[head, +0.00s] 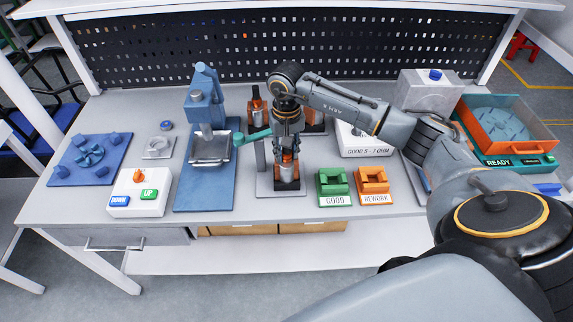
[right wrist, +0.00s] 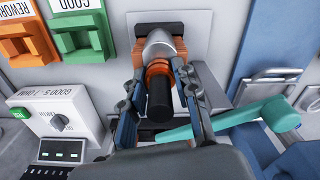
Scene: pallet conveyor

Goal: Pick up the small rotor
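A small rotor with a silver body, an orange ring and a black end (right wrist: 158,98) sits at an orange-and-black holder in the right wrist view. In the head view its silver body (head: 287,168) shows below my right gripper (head: 287,135), which points down over it. In the right wrist view the fingers of my right gripper (right wrist: 158,68) lie on both sides of the rotor, close to its ring. Whether they touch it I cannot tell. The rotor looks upright and still at its holder. My left gripper is not in view.
Green GOOD (head: 334,187) and orange REWORK (head: 373,185) nests lie to the right. A tester box (head: 365,146) stands behind them. Other holders stand behind the gripper.

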